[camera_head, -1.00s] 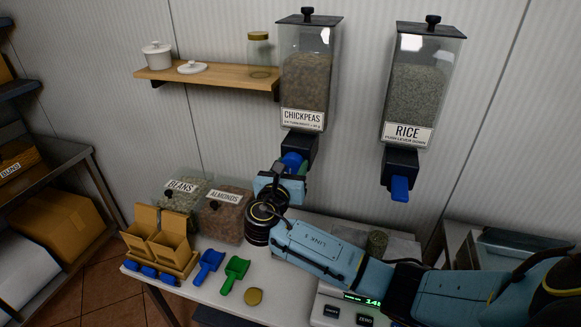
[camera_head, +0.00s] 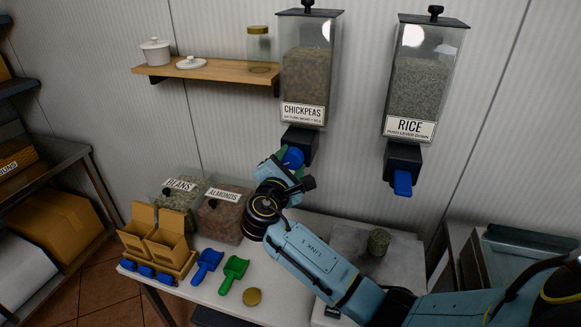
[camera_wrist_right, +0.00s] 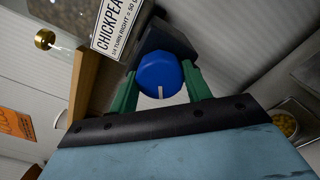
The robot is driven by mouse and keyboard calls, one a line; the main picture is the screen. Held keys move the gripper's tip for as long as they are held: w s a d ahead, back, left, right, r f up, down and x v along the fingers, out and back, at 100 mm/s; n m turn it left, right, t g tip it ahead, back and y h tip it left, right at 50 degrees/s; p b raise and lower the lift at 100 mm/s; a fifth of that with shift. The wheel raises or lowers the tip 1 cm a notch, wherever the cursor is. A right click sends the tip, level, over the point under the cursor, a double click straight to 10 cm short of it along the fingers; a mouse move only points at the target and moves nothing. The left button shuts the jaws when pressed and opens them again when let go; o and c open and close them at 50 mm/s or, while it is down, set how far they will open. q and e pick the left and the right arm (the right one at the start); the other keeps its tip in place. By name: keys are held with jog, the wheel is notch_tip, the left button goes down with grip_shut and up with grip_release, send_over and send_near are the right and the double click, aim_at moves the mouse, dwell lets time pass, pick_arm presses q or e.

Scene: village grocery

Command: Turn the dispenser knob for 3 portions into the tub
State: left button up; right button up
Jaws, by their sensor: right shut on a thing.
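The chickpeas dispenser (camera_head: 305,75) hangs on the wall, a clear hopper full of tan chickpeas. Its blue knob (camera_wrist_right: 160,75) sits between the green fingers of my right gripper (camera_wrist_right: 163,92) in the wrist view, a white mark on its face pointing to the bottom of that picture. My right gripper is shut on the knob; in the head view the knob (camera_head: 292,157) shows just above the gripper (camera_head: 288,164). The space below the dispenser spout is hidden by my right arm, and I cannot make out a tub there. My left gripper is not in view.
The rice dispenser (camera_head: 424,80) with its blue lever hangs to the right. Bins of beans (camera_head: 181,199) and almonds (camera_head: 224,215) stand on the counter, with a blue scoop (camera_head: 207,264), a green scoop (camera_head: 233,272) and a gold lid (camera_head: 252,297) in front. A filled jar (camera_head: 379,242) stands at the right.

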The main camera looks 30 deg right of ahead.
jog(key=m+b, duration=0.1)
jog(key=m, duration=0.1)
jog(key=shift+f+m+b, duration=0.15)
jog(key=shift+m+b, duration=0.2)
jog(key=shift+m, duration=0.05)
jog(key=shift+m+b, duration=1.25)
jog(key=shift+m, duration=0.55)
jog(key=o, duration=1)
jog(key=shift+c, duration=0.2)
jog(key=b+v, duration=0.2)
jog(key=v, duration=1.1)
jog(key=shift+s, duration=0.15)
